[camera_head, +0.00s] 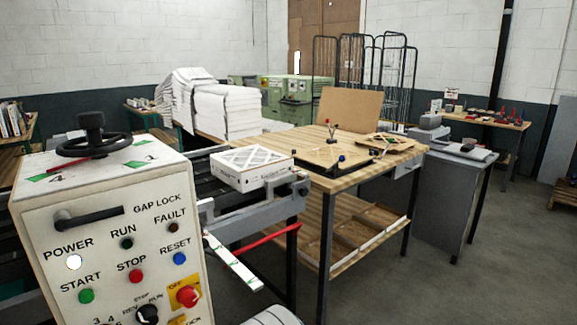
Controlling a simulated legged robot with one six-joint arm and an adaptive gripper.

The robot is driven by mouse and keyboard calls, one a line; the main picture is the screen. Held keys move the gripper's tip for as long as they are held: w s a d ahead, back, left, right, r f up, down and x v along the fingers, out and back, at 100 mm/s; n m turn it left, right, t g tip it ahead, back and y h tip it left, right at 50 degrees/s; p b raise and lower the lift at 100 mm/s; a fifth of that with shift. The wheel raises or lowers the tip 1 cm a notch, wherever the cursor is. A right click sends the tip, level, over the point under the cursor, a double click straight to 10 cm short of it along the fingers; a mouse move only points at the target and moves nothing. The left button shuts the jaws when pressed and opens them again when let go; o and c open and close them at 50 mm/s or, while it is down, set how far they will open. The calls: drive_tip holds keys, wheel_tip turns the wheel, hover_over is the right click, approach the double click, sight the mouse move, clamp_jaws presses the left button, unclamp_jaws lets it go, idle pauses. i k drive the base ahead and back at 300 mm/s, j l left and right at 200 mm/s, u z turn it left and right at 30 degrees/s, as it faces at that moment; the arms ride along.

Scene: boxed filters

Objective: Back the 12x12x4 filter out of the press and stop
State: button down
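A white boxed filter (251,158) with a crossed lattice on its top lies flat on the dark bed at the right end of the press, near the grey end bracket (250,218). I cannot read its size marking. The press's cream control box (105,215) fills the left foreground, with a black handwheel (92,140) on top. A green START button (86,296), a red STOP button (136,276) and a blue RESET button (179,258) are on its face. The POWER lamp (74,262) looks white.
A wooden workbench (350,178) with a dark-framed board (320,157) stands right of the filter. White stacked sheets (228,110) are behind. A red bar (270,236) and a pale strip (232,262) jut below the bed. Floor (480,275) is clear at right.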

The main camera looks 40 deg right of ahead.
sight(244, 168)
drive_tip(key=l, duration=0.7)
drive_tip(key=i+l, duration=0.15)
drive_tip(key=l, duration=1.2)
drive_tip(key=i+l, duration=1)
drive_tip(key=i, duration=0.55)
drive_tip(key=j+u, duration=0.05)
